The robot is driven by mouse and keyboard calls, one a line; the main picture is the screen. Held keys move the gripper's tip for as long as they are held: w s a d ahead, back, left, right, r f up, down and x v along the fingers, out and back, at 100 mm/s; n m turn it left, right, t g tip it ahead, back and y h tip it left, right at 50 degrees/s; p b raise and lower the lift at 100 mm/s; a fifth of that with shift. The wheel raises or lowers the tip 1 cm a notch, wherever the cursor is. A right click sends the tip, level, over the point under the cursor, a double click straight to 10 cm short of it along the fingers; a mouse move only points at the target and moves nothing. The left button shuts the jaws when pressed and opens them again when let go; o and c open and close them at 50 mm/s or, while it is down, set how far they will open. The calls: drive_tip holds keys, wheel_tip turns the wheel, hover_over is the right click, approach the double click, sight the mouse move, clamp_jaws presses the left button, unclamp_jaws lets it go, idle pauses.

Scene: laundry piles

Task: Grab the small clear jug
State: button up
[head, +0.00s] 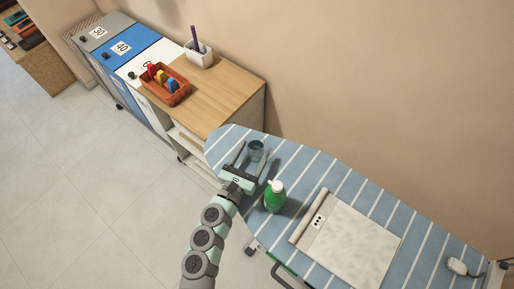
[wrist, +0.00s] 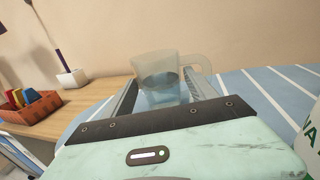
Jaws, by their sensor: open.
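The small clear jug (head: 256,151) stands upright on the narrow left end of the striped ironing board (head: 411,238). In the wrist view the jug (wrist: 157,72) is see-through, with its handle to the right. My gripper (head: 249,153) is open, with one finger on each side of the jug. In the wrist view the two fingers (wrist: 160,88) flank the jug's lower part. I cannot tell whether either finger touches it. The jug's base is partly hidden behind my gripper body.
A green bottle (head: 274,198) stands close to the right of my gripper. A folded light cloth (head: 352,248) lies further right on the board. A wooden-topped cabinet (head: 224,92) stands beyond the board, holding an orange basket (head: 180,95) and a white cup (head: 199,59).

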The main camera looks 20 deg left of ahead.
sight(259, 141)
drive_tip(key=w, duration=0.4)
drive_tip(key=shift+w+d, duration=0.1)
drive_tip(key=shift+w, duration=0.25)
drive_tip(key=shift+c, duration=0.6)
drive_tip(key=c, duration=1)
drive_tip(key=shift+r, duration=0.1)
drive_tip(key=shift+r+p, duration=3.3)
drive_tip(key=shift+r, duration=6.7)
